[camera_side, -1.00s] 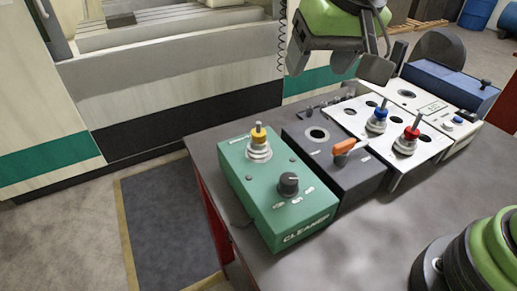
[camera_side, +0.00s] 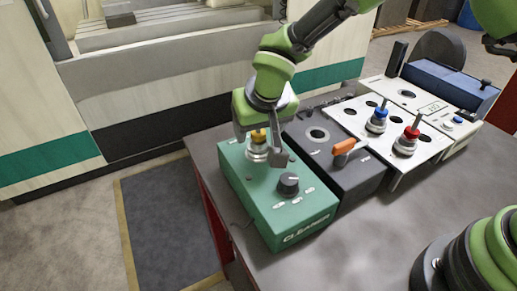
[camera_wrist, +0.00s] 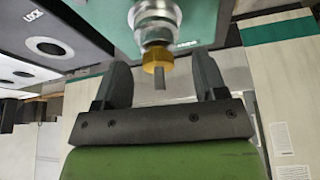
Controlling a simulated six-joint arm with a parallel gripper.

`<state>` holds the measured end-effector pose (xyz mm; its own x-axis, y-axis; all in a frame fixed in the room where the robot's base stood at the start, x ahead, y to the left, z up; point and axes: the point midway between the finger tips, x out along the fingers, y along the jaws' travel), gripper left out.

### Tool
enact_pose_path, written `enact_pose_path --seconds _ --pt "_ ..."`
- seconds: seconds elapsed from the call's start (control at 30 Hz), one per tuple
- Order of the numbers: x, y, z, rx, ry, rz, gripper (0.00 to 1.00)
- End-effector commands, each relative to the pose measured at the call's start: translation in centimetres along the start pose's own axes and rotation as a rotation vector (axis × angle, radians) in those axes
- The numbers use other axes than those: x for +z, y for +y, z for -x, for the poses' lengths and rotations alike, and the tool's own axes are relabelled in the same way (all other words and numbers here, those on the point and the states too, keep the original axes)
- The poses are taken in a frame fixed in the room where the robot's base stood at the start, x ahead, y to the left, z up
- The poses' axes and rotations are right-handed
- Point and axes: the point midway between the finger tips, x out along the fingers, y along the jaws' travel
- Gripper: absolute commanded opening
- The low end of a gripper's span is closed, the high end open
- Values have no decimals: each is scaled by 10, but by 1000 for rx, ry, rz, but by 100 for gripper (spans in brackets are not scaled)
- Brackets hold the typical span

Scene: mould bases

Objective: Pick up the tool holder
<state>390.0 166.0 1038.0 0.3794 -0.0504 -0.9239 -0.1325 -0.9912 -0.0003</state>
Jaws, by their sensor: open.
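A tool holder with a yellow ring (camera_side: 257,137) and a silver flange stands upright in the green cleaner box (camera_side: 298,217). My gripper (camera_side: 268,150) is over the left end of this box, at the yellow holder, and partly hides it. In the wrist view the yellow holder (camera_wrist: 157,58) shows between the two spread fingers of my gripper (camera_wrist: 160,80), with a gap on both sides. Two more tool holders, one with a blue ring (camera_side: 378,117) and one with a red ring (camera_side: 409,135), stand in the white rack (camera_side: 388,158).
A black knob (camera_side: 288,184) sticks up from the green box. A dark box (camera_side: 350,185) with an orange-handled lever (camera_side: 345,146) stands between it and the rack. A white device (camera_side: 462,133) and a blue case (camera_side: 447,84) lie further right. The front tabletop (camera_side: 365,235) is clear.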

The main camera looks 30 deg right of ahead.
Motion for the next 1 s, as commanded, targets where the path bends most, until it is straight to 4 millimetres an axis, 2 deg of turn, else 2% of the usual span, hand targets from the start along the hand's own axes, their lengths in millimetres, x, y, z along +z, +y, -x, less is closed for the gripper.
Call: enact_pose_path --seconds 0.03,0.13,0.4,0.6,0.7,0.87,1.0 --pt "0 0 -9 2 -3 0 65" --pt "0 0 -18 -1 -1 0 65" --pt "0 0 -20 -1 0 0 65" --pt "0 0 -20 -1 0 0 19" --pt "-1 0 -20 -3 2 0 0" --pt "-1 0 -19 -3 2 0 0" --pt "-6 0 -9 -4 5 -2 0"
